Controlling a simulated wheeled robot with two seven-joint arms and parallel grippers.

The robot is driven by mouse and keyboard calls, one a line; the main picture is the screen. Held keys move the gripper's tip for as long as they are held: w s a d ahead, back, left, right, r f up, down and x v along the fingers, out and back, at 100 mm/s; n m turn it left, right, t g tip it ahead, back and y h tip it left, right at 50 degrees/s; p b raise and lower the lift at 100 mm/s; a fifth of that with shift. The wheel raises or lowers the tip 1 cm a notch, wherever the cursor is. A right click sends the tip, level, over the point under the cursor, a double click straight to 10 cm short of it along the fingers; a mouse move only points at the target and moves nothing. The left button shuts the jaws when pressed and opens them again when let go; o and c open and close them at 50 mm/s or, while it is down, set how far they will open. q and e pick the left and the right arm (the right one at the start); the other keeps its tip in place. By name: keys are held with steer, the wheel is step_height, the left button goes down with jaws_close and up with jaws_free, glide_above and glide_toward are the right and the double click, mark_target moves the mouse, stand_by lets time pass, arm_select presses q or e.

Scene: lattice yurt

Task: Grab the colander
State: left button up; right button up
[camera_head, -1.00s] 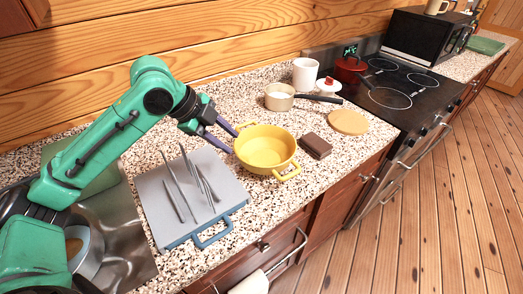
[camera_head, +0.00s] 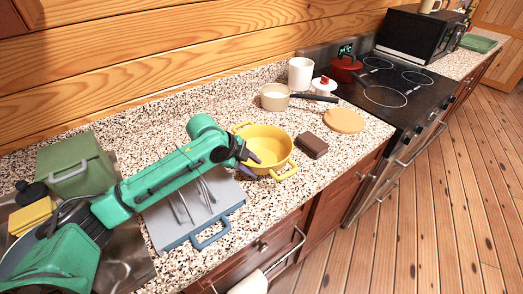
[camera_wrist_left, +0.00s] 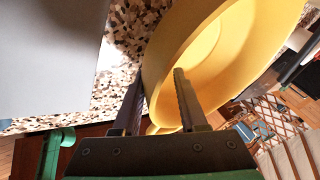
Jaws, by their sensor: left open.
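The yellow colander (camera_head: 268,140), a round bowl with two loop handles, stands upright on the speckled counter. It fills much of the left wrist view (camera_wrist_left: 225,45). My left gripper (camera_head: 248,158) is at the colander's left front side, with its fingers open. In the left wrist view my left gripper (camera_wrist_left: 158,80) has one finger outside the yellow wall and the other in front of the bowl's yellow surface. I cannot tell whether either finger touches it. My right gripper is not in view.
A grey board (camera_head: 165,222) with thin metal utensils lies left of the colander, under my left arm. A brown block (camera_head: 312,146) sits close on the right, with a round wooden board (camera_head: 344,120) beyond. A saucepan (camera_head: 275,97) stands behind. A green box (camera_head: 75,165) is far left.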

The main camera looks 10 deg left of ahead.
arm_select(q)
steer(key=shift+w+d+f, duration=0.15)
steer(key=shift+f, duration=0.15)
jaws_close()
steer(key=shift+r, duration=0.1)
stand_by(1.1)
